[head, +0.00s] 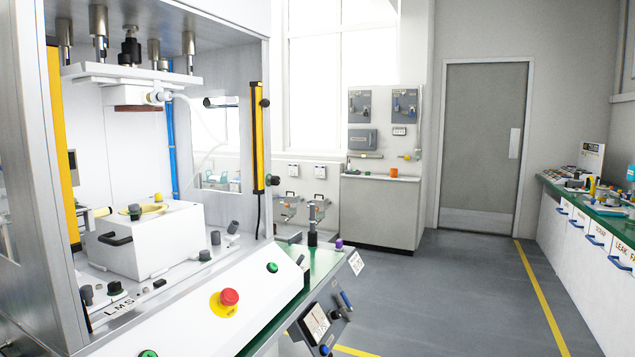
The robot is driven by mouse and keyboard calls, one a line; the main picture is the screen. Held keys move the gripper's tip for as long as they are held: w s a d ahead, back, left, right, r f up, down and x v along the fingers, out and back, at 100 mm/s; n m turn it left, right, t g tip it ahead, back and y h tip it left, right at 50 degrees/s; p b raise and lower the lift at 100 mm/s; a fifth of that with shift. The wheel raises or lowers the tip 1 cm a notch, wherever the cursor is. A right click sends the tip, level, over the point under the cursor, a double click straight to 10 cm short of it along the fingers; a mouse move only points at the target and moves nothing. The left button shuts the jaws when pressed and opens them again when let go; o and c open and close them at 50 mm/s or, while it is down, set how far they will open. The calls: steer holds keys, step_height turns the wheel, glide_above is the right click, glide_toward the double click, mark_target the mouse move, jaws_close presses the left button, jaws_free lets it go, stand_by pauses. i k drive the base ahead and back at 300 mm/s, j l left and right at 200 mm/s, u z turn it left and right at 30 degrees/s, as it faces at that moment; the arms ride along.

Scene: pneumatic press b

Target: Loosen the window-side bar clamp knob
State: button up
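The press (165,190) fills the left of the head view. A white block-shaped fixture (150,240) with a dark handle on its front sits on the press bed. Dark grey knobs stand beside it on the right: one upright (215,238), one tilted (233,227) and one low (204,255). More dark knobs stand at the front left of the bed, including one at the edge (86,294) and one beside it (114,288). I cannot tell which of these is the window-side bar clamp knob. My gripper is not in view.
A red emergency button (229,297) and green buttons are on the press's sloped front panel. Yellow bars (257,135) flank the press opening. A white cabinet (380,211) stands by the window, and a green-topped bench (597,212) runs along the right. The grey floor between is clear.

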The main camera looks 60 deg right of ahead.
mark_target(275, 180)
steer(key=l+z, duration=0.1)
steer(key=z, duration=1.35)
steer(key=i+l, duration=0.25)
steer(key=i, duration=0.25)
steer(key=i+l, duration=0.25)
steer(key=i, duration=0.25)
steer(key=i+l, duration=0.25)
steer(key=i, duration=0.3)
steer(key=i+l, duration=0.25)
steer(key=i, duration=0.25)
